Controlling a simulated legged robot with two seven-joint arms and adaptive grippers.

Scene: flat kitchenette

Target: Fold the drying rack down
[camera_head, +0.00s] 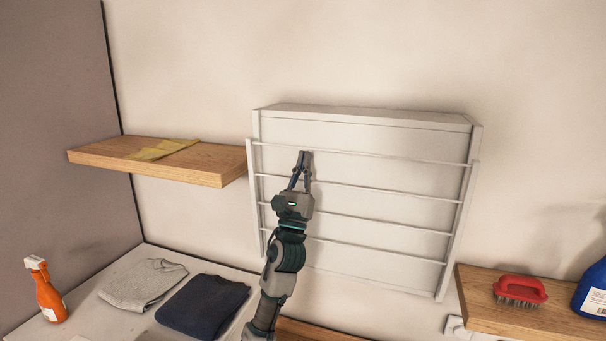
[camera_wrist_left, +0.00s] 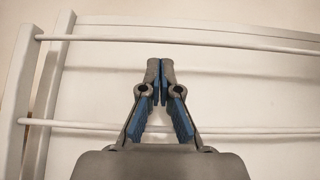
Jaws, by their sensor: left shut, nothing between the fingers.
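The white drying rack (camera_head: 370,216) is mounted on the wall and stands nearly upright, with several thin horizontal bars between two side rails. My left gripper (camera_head: 305,155) is shut and empty in front of the rack's upper left part, its fingertips just below the top bar. In the left wrist view the shut fingertips (camera_wrist_left: 160,64) point up between the top bar (camera_wrist_left: 200,43) and the bar below it, with the side rail (camera_wrist_left: 25,90) at left. I cannot tell whether the fingers touch the rack. My right gripper is not in view.
A wooden shelf (camera_head: 205,175) with a yellow cloth (camera_head: 163,150) is left of the rack. Below are an orange spray bottle (camera_head: 46,290) and folded grey (camera_head: 142,284) and navy (camera_head: 203,305) clothes. A right-hand shelf (camera_head: 480,308) holds a red brush (camera_head: 521,289) and a blue bottle (camera_head: 592,290).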

